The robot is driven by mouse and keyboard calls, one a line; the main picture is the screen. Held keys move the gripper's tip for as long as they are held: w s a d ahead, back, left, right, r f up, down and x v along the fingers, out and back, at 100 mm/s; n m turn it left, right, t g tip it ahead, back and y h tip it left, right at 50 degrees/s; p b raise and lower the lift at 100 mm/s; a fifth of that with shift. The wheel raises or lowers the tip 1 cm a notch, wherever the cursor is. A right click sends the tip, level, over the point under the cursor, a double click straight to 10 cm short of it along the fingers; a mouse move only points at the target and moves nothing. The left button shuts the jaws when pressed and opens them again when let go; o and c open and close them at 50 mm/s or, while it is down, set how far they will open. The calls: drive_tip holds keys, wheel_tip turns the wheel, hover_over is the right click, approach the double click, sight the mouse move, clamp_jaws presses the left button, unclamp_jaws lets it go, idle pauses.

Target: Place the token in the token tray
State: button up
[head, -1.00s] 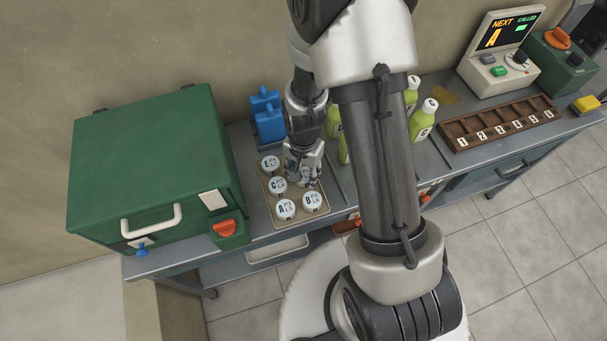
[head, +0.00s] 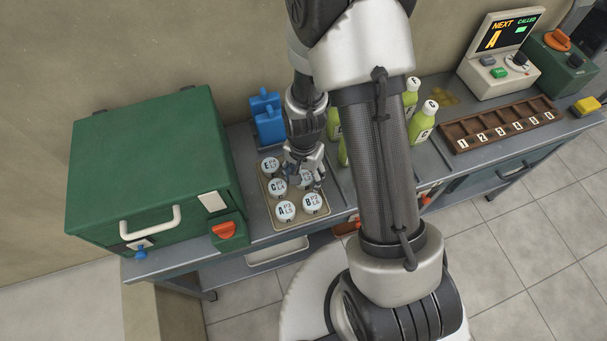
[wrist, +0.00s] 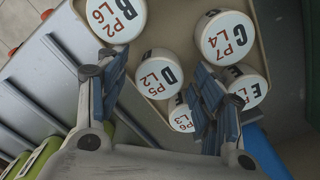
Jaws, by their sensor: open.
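Round white tokens stand in a tan tray (head: 268,214) on the bench. Token A (head: 285,211), token B (head: 312,203), token C (head: 277,187) and token E (head: 269,165) show there. The wrist view shows token D (wrist: 155,73) marked P5 L2, token B (wrist: 115,16), token C (wrist: 226,40), token E (wrist: 247,88) and a partly hidden token (wrist: 181,115). My gripper (head: 307,180) is over the back right of the tray. In the wrist view my gripper (wrist: 155,92) is open, its fingers on either side of token D. Contact cannot be told.
A green box (head: 150,165) stands left of the tray, and blue jugs (head: 268,118) behind it. Green bottles (head: 422,122) stand to the right. A brown numbered rack (head: 500,128) and a display console (head: 503,60) sit further right. My arm hides the bench middle.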

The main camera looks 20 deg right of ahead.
wheel_tip(320, 180, up, 13)
drive_tip(key=p, duration=0.5)
wheel_tip(320, 180, up, 8)
drive_tip(key=f+n+t, duration=0.1)
drive_tip(key=n, duration=0.1)
hover_over(303, 178)
drive_tip(key=s, duration=0.1)
drive_tip(key=s+r+n+t, duration=0.3)
drive_tip(key=s+r+n, duration=0.4)
drive_tip(key=s+r, duration=0.7)
wheel_tip(303, 178, up, 3)
drive_tip(key=shift+s+f+t, duration=0.1)
drive_tip(key=shift+s+t, duration=0.05)
drive_tip(key=shift+t, duration=0.15)
drive_tip(key=shift+d, duration=0.1)
